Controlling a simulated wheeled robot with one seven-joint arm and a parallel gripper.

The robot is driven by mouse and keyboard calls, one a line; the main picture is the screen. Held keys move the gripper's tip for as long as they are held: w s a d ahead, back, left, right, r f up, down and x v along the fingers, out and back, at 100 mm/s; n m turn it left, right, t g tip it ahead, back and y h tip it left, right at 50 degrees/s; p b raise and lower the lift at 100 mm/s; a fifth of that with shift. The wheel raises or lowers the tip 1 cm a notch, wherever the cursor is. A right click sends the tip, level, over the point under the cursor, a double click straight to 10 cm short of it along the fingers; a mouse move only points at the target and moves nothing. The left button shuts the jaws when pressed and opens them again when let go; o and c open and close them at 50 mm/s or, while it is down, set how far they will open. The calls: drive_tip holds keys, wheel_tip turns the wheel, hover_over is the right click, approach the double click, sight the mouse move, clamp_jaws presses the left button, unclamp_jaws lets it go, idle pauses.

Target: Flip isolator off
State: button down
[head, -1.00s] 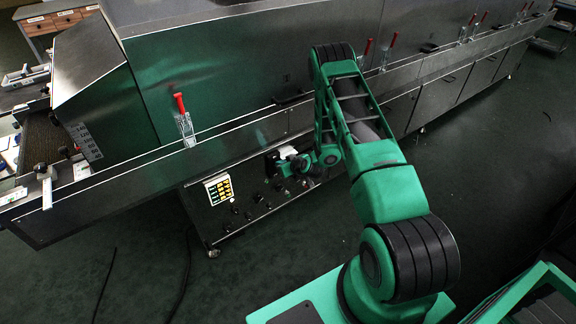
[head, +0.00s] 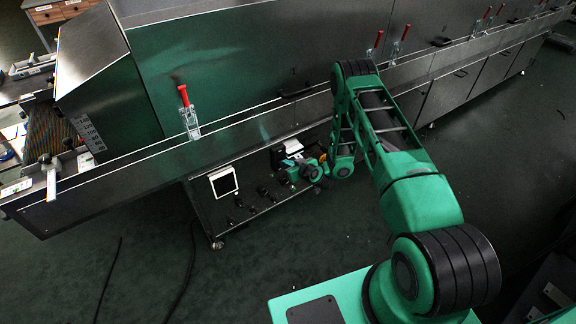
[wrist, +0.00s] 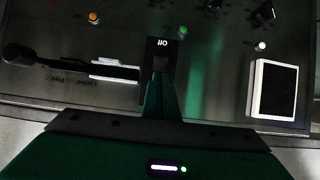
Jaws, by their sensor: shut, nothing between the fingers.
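In the wrist view my gripper (wrist: 160,76) reaches up from the bottom edge, its fingers together and empty. The fingertips are at a small black plate (wrist: 160,44) marked "Off", which reads upside down. The isolator's own knob or lever cannot be made out; the fingers cover that spot. In the head view my gripper (head: 300,174) is low against the control panel (head: 224,213) on the front of the dryer, and its tips are too small to see clearly.
A white-framed screen (wrist: 272,90) is dark in the wrist view. A black lever handle (wrist: 55,66) lies to the left. Orange (wrist: 94,17) and green (wrist: 183,30) lamps sit above. Red-handled clamps (head: 187,110) line the dryer edge. Floor is open below the panel.

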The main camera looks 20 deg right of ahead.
drive_tip(key=shift+r, duration=0.7)
